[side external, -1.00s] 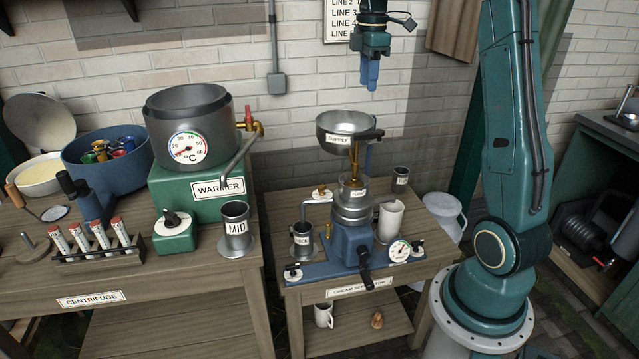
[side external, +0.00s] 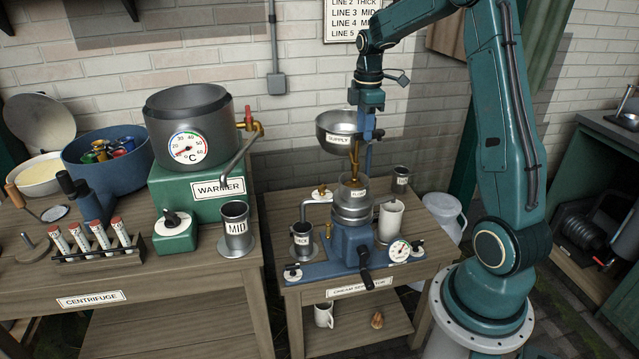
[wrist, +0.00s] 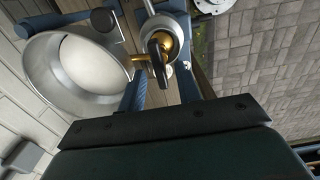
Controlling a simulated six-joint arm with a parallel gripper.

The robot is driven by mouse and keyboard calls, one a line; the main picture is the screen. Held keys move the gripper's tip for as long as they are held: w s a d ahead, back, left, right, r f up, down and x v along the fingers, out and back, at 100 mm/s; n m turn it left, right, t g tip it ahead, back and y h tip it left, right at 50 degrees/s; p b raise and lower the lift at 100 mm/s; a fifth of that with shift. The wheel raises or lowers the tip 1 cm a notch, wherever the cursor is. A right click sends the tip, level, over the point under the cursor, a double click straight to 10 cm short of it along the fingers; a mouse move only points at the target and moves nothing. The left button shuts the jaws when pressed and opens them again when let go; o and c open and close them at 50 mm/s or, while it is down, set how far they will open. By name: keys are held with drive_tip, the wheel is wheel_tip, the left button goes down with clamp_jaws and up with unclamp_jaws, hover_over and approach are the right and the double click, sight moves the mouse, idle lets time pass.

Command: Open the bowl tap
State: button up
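The metal supply bowl (side external: 328,141) stands above the cream separator (side external: 350,240). Its brass tap (side external: 355,152) hangs below the bowl's right side. The wrist view shows the bowl (wrist: 40,85) holding white liquid, and the brass tap (wrist: 140,58) with a black lever handle (wrist: 158,48). My gripper (side external: 367,128) points down at the bowl's right rim, over the tap. In the wrist view my gripper's two blue fingers (wrist: 161,86) are apart, with the black handle showing between them. I cannot tell whether they touch it. In the side view the gripper partly hides the handle.
A labelled float cup (side external: 353,192) sits under the tap.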

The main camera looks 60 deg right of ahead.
drive_tip(key=shift+f, duration=0.3)
drive_tip(key=shift+c, duration=0.2)
clamp_jaws()
drive_tip(key=shift+m, duration=0.4)
drive_tip(key=m, duration=0.5)
drive_tip(key=a+m, duration=0.1)
drive_tip(key=m, duration=0.5)
drive_tip(key=a+m, duration=0.1)
drive_tip(key=m, duration=0.5)
drive_tip(key=shift+a, duration=0.25)
